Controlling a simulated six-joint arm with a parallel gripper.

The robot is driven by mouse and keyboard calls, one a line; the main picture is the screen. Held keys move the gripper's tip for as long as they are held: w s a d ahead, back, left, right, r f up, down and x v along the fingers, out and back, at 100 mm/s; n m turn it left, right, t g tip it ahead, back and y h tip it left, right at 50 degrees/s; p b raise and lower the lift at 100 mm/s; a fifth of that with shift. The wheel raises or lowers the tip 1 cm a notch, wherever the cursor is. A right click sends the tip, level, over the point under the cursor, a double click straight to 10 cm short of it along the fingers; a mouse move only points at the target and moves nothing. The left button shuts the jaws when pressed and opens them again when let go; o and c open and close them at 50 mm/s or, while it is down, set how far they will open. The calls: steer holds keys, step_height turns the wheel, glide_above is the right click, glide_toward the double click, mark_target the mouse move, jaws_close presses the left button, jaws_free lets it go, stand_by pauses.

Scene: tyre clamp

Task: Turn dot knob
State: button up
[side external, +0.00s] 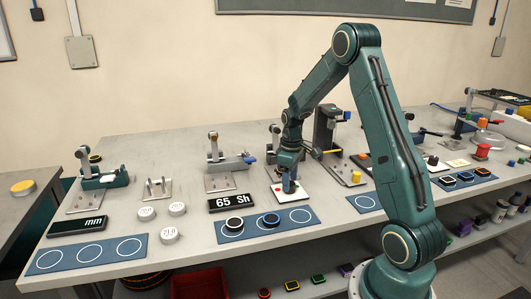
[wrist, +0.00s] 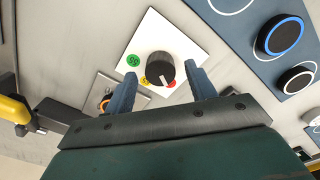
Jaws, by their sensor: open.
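The dot knob (wrist: 160,66) is a black round knob with a white pointer line, on a square white plate (wrist: 180,45). The plate also shows in the side external view (side external: 305,195). Around the knob's near side are a green dot (wrist: 133,60), a partly hidden yellow dot (wrist: 144,80) and a red dot (wrist: 171,84). The pointer line faces the near side, close to the red dot. My gripper (wrist: 160,76) is open, with one blue finger on each side of the knob and gaps visible. In the side external view my gripper (side external: 289,190) is low over the plate and hides the knob.
A blue mat (side external: 303,217) with black ring-shaped parts (side external: 271,220) lies in front of the plate. A "65 Sh" display (side external: 231,203) stands to the left. A metal fixture with a tall post (side external: 327,135) and a yellow knob (side external: 356,177) stands close on the right.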

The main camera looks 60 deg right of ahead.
steer(key=shift+f, duration=0.5)
steer(key=c, duration=1)
steer(key=shift+m, duration=0.4)
steer(key=m, duration=1.1)
steer(key=shift+w, duration=0.1)
